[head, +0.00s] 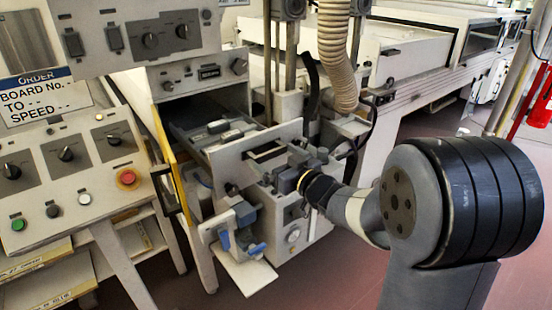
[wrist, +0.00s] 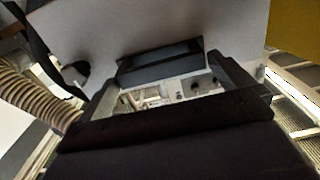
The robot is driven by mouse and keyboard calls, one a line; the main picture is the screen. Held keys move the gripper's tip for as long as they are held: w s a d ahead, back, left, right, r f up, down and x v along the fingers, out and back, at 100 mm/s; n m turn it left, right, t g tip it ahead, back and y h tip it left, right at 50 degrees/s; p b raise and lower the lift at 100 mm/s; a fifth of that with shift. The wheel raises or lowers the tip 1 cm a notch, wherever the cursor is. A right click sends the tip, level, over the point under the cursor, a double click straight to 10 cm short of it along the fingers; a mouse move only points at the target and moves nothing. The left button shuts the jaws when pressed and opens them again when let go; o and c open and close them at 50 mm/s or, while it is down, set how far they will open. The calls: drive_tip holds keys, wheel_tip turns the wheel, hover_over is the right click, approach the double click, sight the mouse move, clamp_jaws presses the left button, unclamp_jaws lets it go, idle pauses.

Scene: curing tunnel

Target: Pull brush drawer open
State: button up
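The brush drawer (head: 225,166) is slid out of its housing, with its pale front panel toward my arm. Several grey pieces lie inside. Its dark handle (head: 267,152) is on the front panel. In the wrist view the handle (wrist: 160,62) lies between the tips of my two fingers, and the pale panel fills the upper part. My gripper (head: 290,176) is close in front of the panel, just right of and below the handle. Its fingers are spread apart (wrist: 168,78). The handle appears clear of them in the head view; exact contact is hard to tell.
A control panel (head: 75,150) with knobs and buttons stands left of the drawer. A bracket with blue parts (head: 238,235) juts out below it. A ribbed hose (head: 337,50) hangs behind my gripper. Open floor (head: 345,275) lies at front right.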

drive_tip(key=shift+d, duration=0.1)
approach(272, 156)
drive_tip(key=v, duration=0.2)
drive_tip(key=shift+s+d+r+b, duration=0.1)
drive_tip(key=shift+s+b, duration=0.2)
drive_tip(key=shift+b, duration=0.05)
drive_tip(key=x, duration=1.2)
drive_tip(key=shift+p, duration=0.35)
drive_tip(key=shift+s+d, duration=0.1)
drive_tip(key=shift+x, duration=1.15)
idle(0.6)
